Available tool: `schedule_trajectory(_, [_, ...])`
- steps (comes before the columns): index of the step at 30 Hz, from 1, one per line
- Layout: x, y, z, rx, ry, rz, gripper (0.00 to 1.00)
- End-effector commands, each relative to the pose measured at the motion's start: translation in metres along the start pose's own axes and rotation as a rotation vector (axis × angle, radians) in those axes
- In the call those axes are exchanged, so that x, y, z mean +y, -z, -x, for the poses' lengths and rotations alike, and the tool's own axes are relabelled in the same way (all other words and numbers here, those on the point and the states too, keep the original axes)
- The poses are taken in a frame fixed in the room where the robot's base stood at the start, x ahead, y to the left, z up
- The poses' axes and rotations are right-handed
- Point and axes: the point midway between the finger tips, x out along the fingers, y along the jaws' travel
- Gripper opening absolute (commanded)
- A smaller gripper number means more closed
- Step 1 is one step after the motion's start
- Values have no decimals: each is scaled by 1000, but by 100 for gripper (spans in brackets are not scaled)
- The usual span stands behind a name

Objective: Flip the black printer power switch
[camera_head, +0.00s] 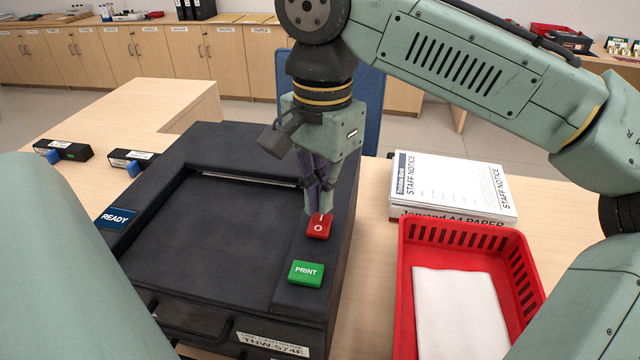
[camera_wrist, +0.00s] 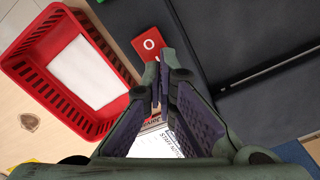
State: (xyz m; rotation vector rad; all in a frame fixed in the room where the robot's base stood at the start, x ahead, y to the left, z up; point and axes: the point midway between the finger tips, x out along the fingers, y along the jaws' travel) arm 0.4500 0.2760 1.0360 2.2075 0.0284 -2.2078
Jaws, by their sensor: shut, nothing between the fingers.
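The black printer (camera_head: 230,210) stands on the counter in the head view and fills the right of the wrist view (camera_wrist: 240,40). A red rocker switch (camera_head: 319,229) marked with a white O sits on the strip along its right side. It also shows in the wrist view (camera_wrist: 150,43). My gripper (camera_head: 319,211) is shut and empty, pointing down, with its fingertips at the far edge of the red switch. In the wrist view the fingertips (camera_wrist: 160,82) appear just beside the switch. I cannot tell whether they touch it. The fingers hide part of the switch's far end.
A green PRINT button (camera_head: 306,273) sits nearer on the same strip. A red tray (camera_head: 405,290) with white paper stands right of the printer. Behind it is a stack of staff notices (camera_head: 450,185). Two small black cartridges (camera_head: 66,150) lie at the left.

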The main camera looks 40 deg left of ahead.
Motion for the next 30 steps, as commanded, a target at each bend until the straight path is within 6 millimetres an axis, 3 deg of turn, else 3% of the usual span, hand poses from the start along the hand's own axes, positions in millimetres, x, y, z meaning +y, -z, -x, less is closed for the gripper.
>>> schedule_trajectory(1, [0,0,9,0,0,0,0])
schedule_trajectory(18, [0,0,52,0,2,0,0])
schedule_trajectory(30, [0,0,53,0,1,0,0])
